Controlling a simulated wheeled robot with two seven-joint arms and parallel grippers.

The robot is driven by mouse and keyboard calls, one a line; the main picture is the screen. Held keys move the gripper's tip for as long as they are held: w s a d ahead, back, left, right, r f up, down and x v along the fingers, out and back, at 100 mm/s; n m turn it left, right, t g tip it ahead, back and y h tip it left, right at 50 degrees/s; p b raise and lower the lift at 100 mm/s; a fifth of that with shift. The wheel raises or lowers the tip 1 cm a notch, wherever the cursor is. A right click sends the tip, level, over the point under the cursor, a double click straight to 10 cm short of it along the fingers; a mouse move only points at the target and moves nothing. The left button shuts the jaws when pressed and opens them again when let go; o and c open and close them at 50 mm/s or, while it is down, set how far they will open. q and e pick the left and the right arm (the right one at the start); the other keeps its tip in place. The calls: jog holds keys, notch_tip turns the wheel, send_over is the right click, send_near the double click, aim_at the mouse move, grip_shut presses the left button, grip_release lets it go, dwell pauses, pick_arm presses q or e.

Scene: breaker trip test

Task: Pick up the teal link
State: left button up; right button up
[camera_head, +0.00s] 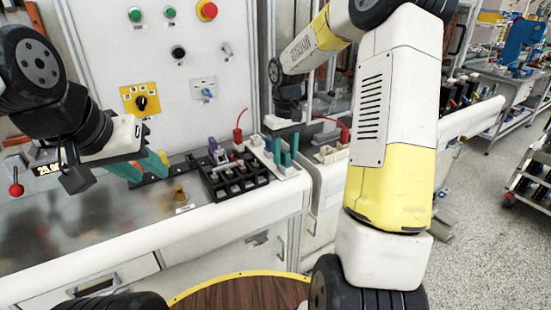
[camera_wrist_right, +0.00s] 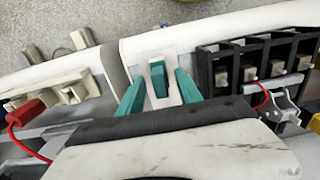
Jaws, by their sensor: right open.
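The teal link (camera_wrist_right: 158,77) stands in a white holder (camera_wrist_right: 147,56) in the right wrist view. My right gripper (camera_head: 285,153) is open, with one teal finger on each side of the link. Gaps show between the link and both fingers in the wrist view, so it is not clamped. In the head view the fingers partly hide the link. My left gripper (camera_head: 140,169) is at the left above the metal worktop, its teal fingers apart and nothing visible between them.
A black rack (camera_head: 235,180) with several slots stands just left of the white holder. Red leads (camera_head: 238,133) rise behind it. A panel with knobs and a red button (camera_head: 207,10) stands behind. The worktop's front left (camera_head: 90,225) is clear.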

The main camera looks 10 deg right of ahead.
grip_shut()
